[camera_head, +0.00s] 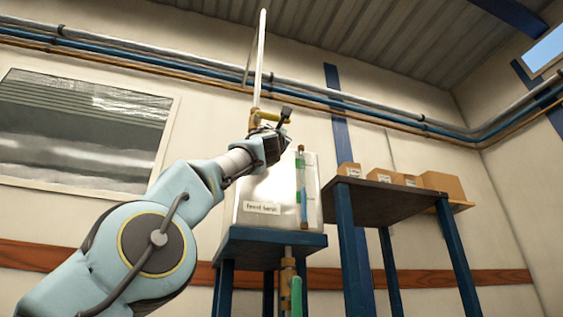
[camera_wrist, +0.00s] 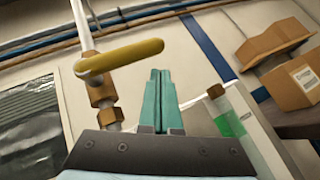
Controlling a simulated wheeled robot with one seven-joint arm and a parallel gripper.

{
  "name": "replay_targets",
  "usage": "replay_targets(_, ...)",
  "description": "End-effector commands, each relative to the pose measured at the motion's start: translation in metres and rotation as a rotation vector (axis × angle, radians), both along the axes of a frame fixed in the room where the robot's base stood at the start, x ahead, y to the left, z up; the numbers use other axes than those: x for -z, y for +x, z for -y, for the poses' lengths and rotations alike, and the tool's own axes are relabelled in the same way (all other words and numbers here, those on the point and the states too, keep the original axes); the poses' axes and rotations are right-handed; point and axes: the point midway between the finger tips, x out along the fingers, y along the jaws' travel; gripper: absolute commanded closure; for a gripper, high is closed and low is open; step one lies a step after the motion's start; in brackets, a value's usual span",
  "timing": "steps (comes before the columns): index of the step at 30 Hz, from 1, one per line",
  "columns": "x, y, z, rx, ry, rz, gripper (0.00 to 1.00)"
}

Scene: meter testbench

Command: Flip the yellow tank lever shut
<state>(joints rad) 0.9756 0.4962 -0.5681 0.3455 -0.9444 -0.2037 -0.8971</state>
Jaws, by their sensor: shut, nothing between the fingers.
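The yellow lever (camera_wrist: 120,57) sits on a brass valve (camera_wrist: 103,95) on the upright pipe. In the wrist view it sticks out to the right, across the pipe's line, just beyond and left of my fingertips. In the head view the lever (camera_head: 271,117) is partly hidden by my gripper (camera_head: 284,115), above the tank (camera_head: 270,188), which has a white label. My gripper's teal fingers (camera_wrist: 160,78) are together, with nothing between them. They point toward the lever's free end; I cannot tell whether they touch it.
A sight tube with green bands (camera_head: 303,180) runs up the tank's front right; it shows to the right of my fingers in the wrist view (camera_wrist: 228,112). The tank stands on a blue stand (camera_head: 270,240). A table (camera_head: 385,200) with several cardboard boxes stands at the right.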

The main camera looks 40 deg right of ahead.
Motion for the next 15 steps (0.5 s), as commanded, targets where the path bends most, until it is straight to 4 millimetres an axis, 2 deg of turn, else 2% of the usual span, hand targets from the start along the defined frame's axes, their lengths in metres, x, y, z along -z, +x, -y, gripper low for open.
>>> replay_targets(1,0.017,0.001,0.001,0.0,0.001,-0.002,1.0)
replay_targets(3,0.028,0.001,0.002,-0.002,0.001,-0.001,1.0)
replay_targets(15,0.073,-0.028,-0.01,-0.003,0.001,-0.001,1.0)
